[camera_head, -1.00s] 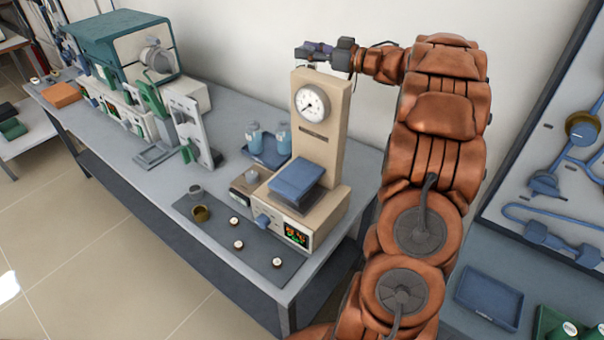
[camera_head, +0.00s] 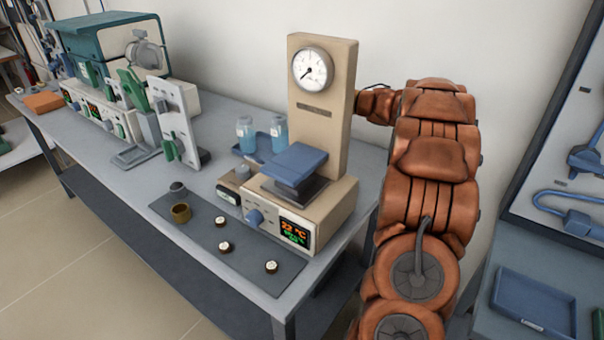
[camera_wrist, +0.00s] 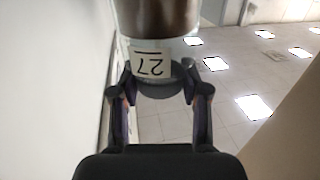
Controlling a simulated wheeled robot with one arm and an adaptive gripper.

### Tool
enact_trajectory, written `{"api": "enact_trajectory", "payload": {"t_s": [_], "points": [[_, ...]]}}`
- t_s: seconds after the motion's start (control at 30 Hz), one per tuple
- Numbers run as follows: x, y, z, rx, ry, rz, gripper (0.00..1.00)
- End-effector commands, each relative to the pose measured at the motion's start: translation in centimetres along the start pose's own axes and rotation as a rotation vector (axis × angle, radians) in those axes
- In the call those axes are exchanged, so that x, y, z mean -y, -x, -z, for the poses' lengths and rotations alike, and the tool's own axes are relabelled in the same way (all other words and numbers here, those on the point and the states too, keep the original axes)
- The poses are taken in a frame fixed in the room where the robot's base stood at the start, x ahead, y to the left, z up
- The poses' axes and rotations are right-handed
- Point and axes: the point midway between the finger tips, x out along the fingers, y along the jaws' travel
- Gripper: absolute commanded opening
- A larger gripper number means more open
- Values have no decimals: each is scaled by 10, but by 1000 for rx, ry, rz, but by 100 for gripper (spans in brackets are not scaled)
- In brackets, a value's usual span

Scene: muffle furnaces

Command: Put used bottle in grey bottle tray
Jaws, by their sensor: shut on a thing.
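My gripper (camera_wrist: 160,85) is shut on a bottle (camera_wrist: 155,20) in the wrist view. The bottle is clear with brownish contents and a label reading 27, which appears upside down. Its upper part in the picture is cut off. In the head view my gripper and the bottle are hidden behind the beige press column. A blue tray (camera_head: 237,153) behind the press holds two clear bottles with blue liquid (camera_head: 246,132). Another blue tray (camera_head: 535,303), empty, lies at lower right. I cannot make out a clearly grey bottle tray.
The beige press (camera_head: 323,120) with a gauge stands on the long bench, close to my arm. A dark mat (camera_head: 205,225) in front carries a brass cup and small round pieces. A green furnace (camera_head: 110,45) stands at far left. A tool panel is at right.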

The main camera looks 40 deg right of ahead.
Motion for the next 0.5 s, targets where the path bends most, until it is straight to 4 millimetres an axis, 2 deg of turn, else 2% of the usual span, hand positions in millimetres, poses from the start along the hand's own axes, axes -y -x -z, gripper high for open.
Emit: {"api": "enact_trajectory", "payload": {"t_s": [0.17,0.4,0.5], "points": [[0,0,-13,-1,-1,0,0],[0,0,-48,-2,-5,-1,0],[0,0,-56,-2,-2,-1,0]]}}
